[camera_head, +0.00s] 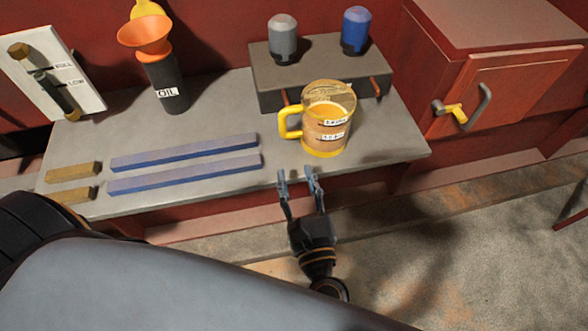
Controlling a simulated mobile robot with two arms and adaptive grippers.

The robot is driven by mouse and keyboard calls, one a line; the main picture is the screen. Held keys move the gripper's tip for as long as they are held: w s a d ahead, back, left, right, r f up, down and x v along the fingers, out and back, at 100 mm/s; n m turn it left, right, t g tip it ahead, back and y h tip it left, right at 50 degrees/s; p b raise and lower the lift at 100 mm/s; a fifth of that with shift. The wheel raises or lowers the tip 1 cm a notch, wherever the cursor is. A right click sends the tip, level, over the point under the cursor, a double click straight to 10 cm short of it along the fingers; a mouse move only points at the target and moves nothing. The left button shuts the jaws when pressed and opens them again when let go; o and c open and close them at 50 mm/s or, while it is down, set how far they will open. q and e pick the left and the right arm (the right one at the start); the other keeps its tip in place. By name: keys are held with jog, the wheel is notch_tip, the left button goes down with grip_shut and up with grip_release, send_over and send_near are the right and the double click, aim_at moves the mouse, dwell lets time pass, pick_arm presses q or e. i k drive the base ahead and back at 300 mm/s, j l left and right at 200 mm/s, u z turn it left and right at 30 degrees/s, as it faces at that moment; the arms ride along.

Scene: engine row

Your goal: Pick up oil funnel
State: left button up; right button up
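An orange funnel (146,35) sits wide end up on top of a black bottle labelled OIL (166,84), at the back left of the grey bench. A yellow part shows behind the funnel's rim; I cannot tell what it belongs to. My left gripper (298,173) is at the bench's front edge, in front of the yellow jug, well to the right of and nearer than the funnel. Its two fingers are apart with nothing between them. My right gripper is not in view.
A yellow-handled jug (326,133) stands near the front of the bench (215,120). Behind it a dark block (300,68) bears a grey bottle (283,42) and a blue one (356,30). Blue bars (185,172) lie at front left. A gauge board (50,78) stands left of the bottle; a red cabinet (495,90) stands right.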

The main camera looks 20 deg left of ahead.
aim_at(148, 35)
jog(key=u, duration=1.5)
